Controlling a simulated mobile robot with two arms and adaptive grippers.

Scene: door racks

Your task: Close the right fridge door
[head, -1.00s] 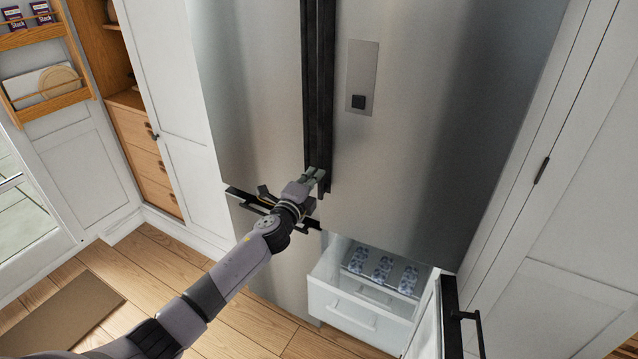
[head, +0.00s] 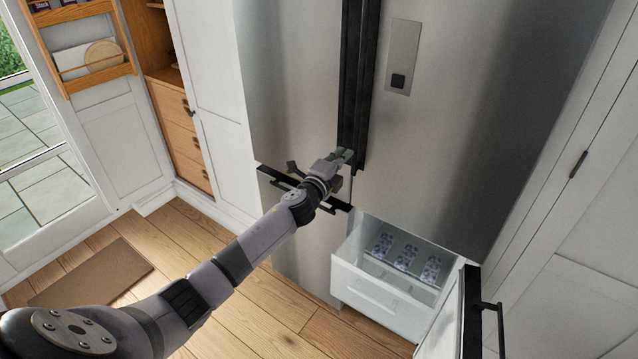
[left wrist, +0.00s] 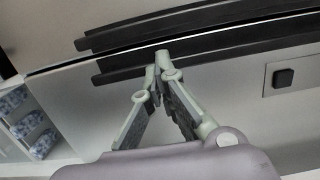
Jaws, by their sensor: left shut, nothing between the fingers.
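The steel right fridge door (head: 455,130) carries a small panel and a long dark handle (head: 366,100) beside the left door's handle. It stands flush or nearly flush with the left fridge door (head: 290,80); I cannot tell if a small gap remains. In the left wrist view the right door (left wrist: 215,90) lies below a dark seam between the doors. My left gripper (head: 344,156) is shut and empty at the lower end of the handles. In the left wrist view its fingertips (left wrist: 160,66) meet at the right door's handle (left wrist: 230,52), touching or very close. My right gripper is out of view.
The lower right freezer door (head: 465,315) stands open, with a white drawer (head: 375,300) holding several patterned packs behind it. The lower left door (head: 305,240) is shut. White cabinets (head: 590,190) flank the right.

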